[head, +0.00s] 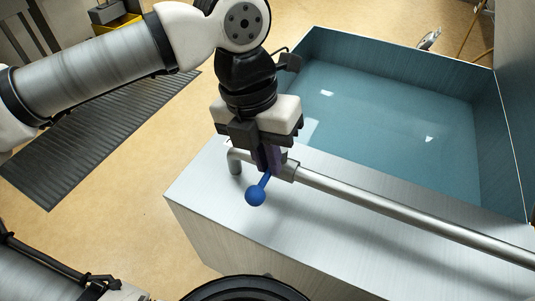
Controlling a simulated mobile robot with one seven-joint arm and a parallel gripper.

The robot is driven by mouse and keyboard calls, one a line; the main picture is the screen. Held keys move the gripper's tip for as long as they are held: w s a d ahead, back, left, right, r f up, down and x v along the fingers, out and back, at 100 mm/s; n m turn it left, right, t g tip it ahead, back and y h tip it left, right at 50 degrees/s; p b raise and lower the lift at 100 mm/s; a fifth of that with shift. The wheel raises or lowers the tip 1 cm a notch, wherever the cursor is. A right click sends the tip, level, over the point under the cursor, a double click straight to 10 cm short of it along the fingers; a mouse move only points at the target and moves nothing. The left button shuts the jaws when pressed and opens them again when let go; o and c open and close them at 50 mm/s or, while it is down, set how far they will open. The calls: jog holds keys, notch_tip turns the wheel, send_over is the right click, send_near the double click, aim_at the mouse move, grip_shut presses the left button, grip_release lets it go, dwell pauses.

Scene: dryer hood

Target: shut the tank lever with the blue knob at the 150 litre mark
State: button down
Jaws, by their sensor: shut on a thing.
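The lever with the blue knob (255,196) is at the near left corner of the tank (390,215), on the silver pipe. Its round knob hangs below and slightly left of my gripper (266,168), and a short blue stem slants up from it. My gripper points down, shut on the lever's upper part at the pipe, and its fingers hide where the stem meets the valve. The tank holds blue-green water (390,120) with a few bright reflections. No litre marks can be read in this view.
The silver pipe (400,213) runs along the tank's pale top ledge to the right, and its bent end (235,162) stands left of my gripper. A dark ribbed mat (95,135) lies on the tan floor at left. A yellow bin (118,22) stands at the back.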

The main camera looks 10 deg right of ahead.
jog(key=c, duration=1.5)
grip_release()
jog(key=r+p, duration=0.1)
jog(key=r, duration=0.3)
jog(key=w+a+r+p, duration=0.1)
jog(key=r, duration=0.4)
jog(key=a+r+p, duration=0.1)
jog(key=r, duration=0.3)
jog(key=shift+w+r+p, duration=0.3)
jog(key=shift+p, duration=0.05)
